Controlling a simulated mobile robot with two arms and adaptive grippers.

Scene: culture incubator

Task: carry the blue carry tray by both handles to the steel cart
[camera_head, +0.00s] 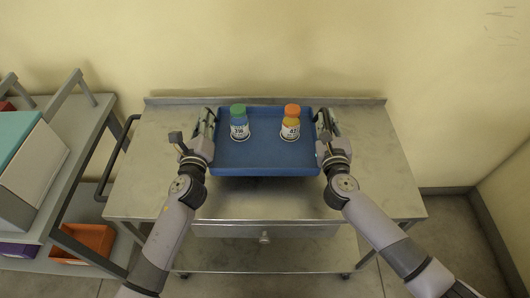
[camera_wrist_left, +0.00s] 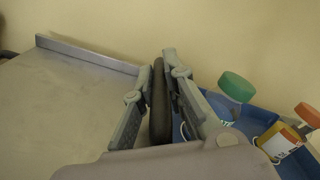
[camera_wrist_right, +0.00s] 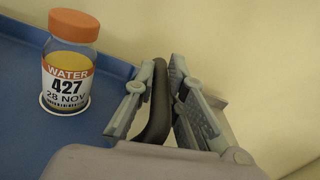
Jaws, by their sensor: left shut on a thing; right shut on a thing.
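The blue carry tray (camera_head: 265,157) is over the middle of the steel cart's top (camera_head: 375,165) in the head view; whether it touches the top I cannot tell. A green-capped bottle (camera_head: 239,122) and an orange-capped bottle (camera_head: 290,122) stand upright in it. The orange one reads "WATER 427 28 NOV" in the right wrist view (camera_wrist_right: 68,75). My left gripper (camera_head: 208,122) is shut on the tray's dark left handle (camera_wrist_left: 158,100). My right gripper (camera_head: 325,122) is shut on the dark right handle (camera_wrist_right: 158,105).
The cart has a raised back edge (camera_head: 265,100) against the wall, a drawer (camera_head: 265,230) and a lower shelf. Bare top lies on both sides of the tray. At left stands a grey shelf unit (camera_head: 75,150) with a teal-lidded box (camera_head: 28,170) and an orange bin (camera_head: 88,243).

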